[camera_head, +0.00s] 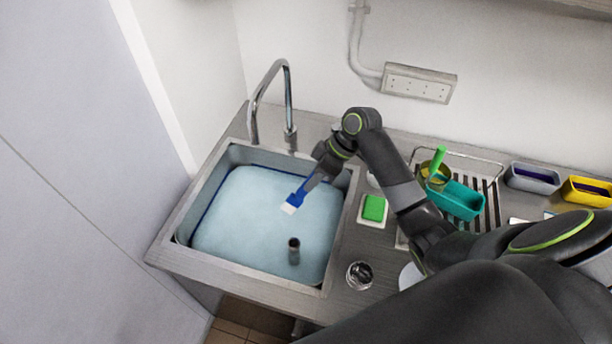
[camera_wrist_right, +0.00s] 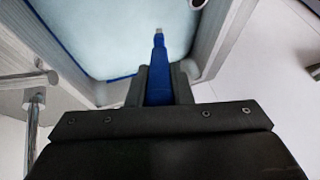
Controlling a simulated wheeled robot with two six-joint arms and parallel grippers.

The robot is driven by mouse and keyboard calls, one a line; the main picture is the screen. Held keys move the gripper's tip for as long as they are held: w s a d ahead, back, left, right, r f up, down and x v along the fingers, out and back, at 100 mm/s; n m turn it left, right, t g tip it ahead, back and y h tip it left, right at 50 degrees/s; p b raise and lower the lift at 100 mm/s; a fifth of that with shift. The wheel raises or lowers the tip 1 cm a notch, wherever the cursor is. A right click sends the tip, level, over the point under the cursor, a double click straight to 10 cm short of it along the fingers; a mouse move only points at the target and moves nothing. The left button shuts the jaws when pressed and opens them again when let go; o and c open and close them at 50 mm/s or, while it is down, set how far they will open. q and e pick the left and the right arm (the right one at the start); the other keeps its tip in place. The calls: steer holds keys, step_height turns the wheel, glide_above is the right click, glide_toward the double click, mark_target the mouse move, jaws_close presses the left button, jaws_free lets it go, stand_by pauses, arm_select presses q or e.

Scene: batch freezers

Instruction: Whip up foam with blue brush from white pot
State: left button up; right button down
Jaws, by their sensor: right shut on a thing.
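The blue brush (camera_head: 298,197) has a blue handle and white bristles. My right gripper (camera_head: 316,177) is shut on its handle and holds it, bristles down and to the left, over the right part of the sink. In the right wrist view the blue handle (camera_wrist_right: 159,75) lies between the two fingers of my right gripper (camera_wrist_right: 162,85). The sink (camera_head: 166,254) holds pale blue, foamy-looking water (camera_head: 250,215). I cannot tell whether the bristles touch the water. A white rounded thing (camera_head: 409,276), perhaps the white pot, is mostly hidden behind my right arm. My left gripper is out of view.
A tall chrome faucet (camera_head: 287,95) stands behind the sink. A dark upright tube (camera_head: 294,250) stands in the water. A green sponge (camera_head: 374,208) in a white holder and a metal cup (camera_head: 359,275) sit right of the sink. A dish rack (camera_head: 487,170) holds a teal container (camera_head: 458,200).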

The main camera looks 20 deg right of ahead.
steer(key=s+d+f+b+x, duration=0.1)
steer(key=d+b+x, duration=0.1)
steer(key=b+x, duration=0.6)
steer(key=shift+d+b+x, duration=0.25)
steer(key=shift+b+x, duration=0.05)
steer(key=shift+x, duration=3.6)
steer(key=shift+w+f, duration=0.1)
steer(key=shift+w, duration=0.05)
steer(key=shift+w, duration=0.1)
